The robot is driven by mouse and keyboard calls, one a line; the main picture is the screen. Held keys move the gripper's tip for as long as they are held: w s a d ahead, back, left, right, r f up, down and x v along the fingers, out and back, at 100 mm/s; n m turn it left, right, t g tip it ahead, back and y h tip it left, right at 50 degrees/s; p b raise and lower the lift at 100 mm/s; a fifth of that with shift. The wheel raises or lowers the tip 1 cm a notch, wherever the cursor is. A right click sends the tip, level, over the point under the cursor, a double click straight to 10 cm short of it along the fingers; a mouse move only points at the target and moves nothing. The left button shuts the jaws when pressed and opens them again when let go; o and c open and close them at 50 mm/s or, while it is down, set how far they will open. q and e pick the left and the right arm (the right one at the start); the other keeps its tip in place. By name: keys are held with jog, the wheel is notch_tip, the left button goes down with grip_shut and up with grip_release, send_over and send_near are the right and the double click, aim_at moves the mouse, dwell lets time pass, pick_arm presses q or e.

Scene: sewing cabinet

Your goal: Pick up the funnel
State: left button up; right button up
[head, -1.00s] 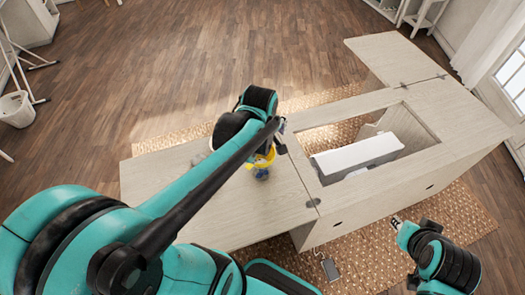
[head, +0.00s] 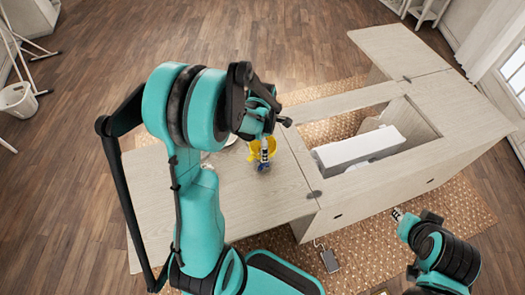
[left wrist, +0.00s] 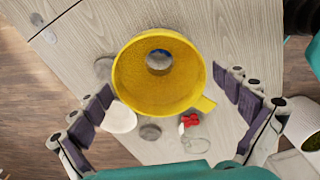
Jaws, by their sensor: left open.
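The yellow funnel (head: 255,147) is over the cabinet's left leaf in the head view, partly hidden by my left gripper (head: 265,150). In the left wrist view the funnel (left wrist: 130,78) shows from above as a wide round cup with a tab at lower right and a hole showing grey and blue. The fingers of my left gripper (left wrist: 168,98) are spread wide, one to each side of the funnel's near half, and hold nothing. A blue thing (head: 263,167) shows just below the funnel. My right gripper (head: 397,214) is by the cabinet's front right; its fingertips are too small to read.
The wooden leaf (head: 240,200) also holds a white round item (left wrist: 118,118), grey discs (left wrist: 150,132), a small red item (left wrist: 189,121) and a clear ring (left wrist: 195,146), close to the funnel. A white machine (head: 360,148) sits in the cabinet opening to the right.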

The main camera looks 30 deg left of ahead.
pick_arm(q)
jog(key=shift+f, duration=0.45)
jog(key=c, duration=0.9)
jog(key=shift+r, duration=0.1)
